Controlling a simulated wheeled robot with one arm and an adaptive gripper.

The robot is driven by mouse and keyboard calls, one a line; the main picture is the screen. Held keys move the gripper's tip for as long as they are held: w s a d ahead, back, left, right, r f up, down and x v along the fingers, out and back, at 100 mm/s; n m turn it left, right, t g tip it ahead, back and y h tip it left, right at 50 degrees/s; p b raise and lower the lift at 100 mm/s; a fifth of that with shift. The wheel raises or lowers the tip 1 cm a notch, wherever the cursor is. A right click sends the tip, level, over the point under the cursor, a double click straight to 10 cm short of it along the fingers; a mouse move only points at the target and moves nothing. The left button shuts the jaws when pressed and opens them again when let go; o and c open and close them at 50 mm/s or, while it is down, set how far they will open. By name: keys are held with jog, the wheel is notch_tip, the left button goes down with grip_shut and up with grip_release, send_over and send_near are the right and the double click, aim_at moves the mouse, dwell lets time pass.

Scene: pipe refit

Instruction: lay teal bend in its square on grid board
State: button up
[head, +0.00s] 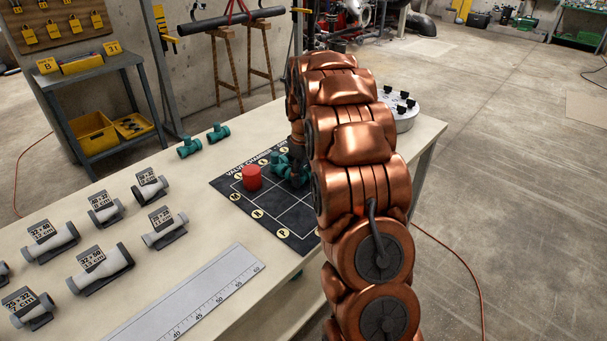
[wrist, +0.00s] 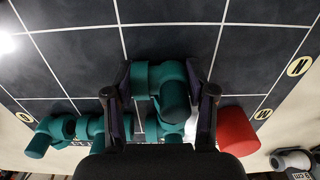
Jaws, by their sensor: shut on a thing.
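The teal bend (wrist: 168,92) is between the two fingers of my gripper (wrist: 160,75) in the wrist view, and the gripper is shut on it. The bend is over or on the dark grid board (wrist: 75,50); I cannot tell whether it touches. A second teal fitting (wrist: 75,130) lies left of the gripper in the wrist view. In the head view, teal parts (head: 281,168) show at the far side of the grid board (head: 262,212), and my arm hides most of the gripper there.
A red cylinder (head: 252,177) stands on the board, close to the right finger in the wrist view (wrist: 238,131). Two teal fittings (head: 189,147) lie behind the board. Labelled grey pipe pieces (head: 88,270) and a ruler (head: 190,300) lie to the left. Several grid squares are bare.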

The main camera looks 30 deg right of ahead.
aim_at(304, 174)
jog(key=o, duration=1.3)
notch_tip(304, 174, up, 12)
jog(key=shift+r+b, duration=0.15)
jog(key=shift+b, duration=0.25)
jog(key=s+a+f+m+g, duration=0.1)
jog(key=s+a, duration=1)
jog(key=s, duration=0.2)
jog(key=s+a+f+m, duration=0.1)
jog(key=s+a, duration=0.9)
jog(key=s, duration=0.3)
jog(key=shift+m+g, duration=0.4)
jog(key=shift+g, duration=0.1)
jog(key=s+a+f, duration=0.1)
jog(key=s, duration=0.3)
jog(key=s+a+f, duration=0.1)
jog(key=s+f, duration=0.1)
jog(key=s, duration=0.2)
jog(key=s+a+f, duration=0.1)
jog(key=s, duration=0.3)
jog(key=shift+f, duration=0.35)
